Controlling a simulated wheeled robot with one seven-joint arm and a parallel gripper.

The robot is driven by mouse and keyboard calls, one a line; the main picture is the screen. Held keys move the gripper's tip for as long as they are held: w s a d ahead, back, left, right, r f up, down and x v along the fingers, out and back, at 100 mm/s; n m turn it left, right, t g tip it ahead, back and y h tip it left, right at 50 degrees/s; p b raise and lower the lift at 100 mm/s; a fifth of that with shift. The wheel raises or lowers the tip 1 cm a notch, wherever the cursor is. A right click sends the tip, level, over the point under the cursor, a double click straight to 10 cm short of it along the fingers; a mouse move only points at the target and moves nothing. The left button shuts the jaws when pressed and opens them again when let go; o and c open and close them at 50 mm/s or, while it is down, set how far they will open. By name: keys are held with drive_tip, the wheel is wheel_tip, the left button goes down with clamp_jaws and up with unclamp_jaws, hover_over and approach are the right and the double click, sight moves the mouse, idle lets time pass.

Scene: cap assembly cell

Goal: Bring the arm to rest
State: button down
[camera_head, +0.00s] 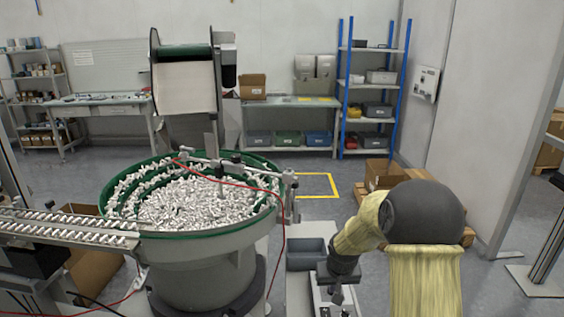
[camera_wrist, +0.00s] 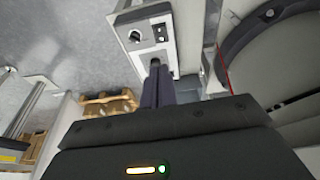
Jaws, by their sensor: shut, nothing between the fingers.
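My arm, with its yellow sleeve and dark round joint, is at the right of the head view. My gripper (camera_head: 338,297) points down at its end, over a light panel with round fittings (camera_head: 324,311). In the wrist view my gripper (camera_wrist: 156,64) has its dark fingers together with nothing between them. The panel (camera_wrist: 142,58), with a round hole and a small square dark part, lies beyond the fingertips there. I cannot tell whether the tips touch it.
A bowl feeder (camera_head: 212,243) full of small metallic caps stands left of my arm, with a track (camera_head: 70,232) running left. A grey bin (camera_head: 305,256) sits just behind my gripper. Cardboard boxes (camera_head: 385,172) on a pallet stand behind my arm. Open floor shows at the back.

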drive_tip(key=s+r+p, duration=0.3)
drive_tip(key=s+r, duration=0.4)
drive_tip(key=s, duration=0.4)
drive_tip(key=s+a+r+p, duration=0.1)
drive_tip(key=s+r+p, duration=0.3)
drive_tip(key=s+r, duration=0.3)
drive_tip(key=s, duration=0.4)
drive_tip(key=shift+s+r+g, duration=0.35)
drive_tip(key=shift+r+g, duration=0.05)
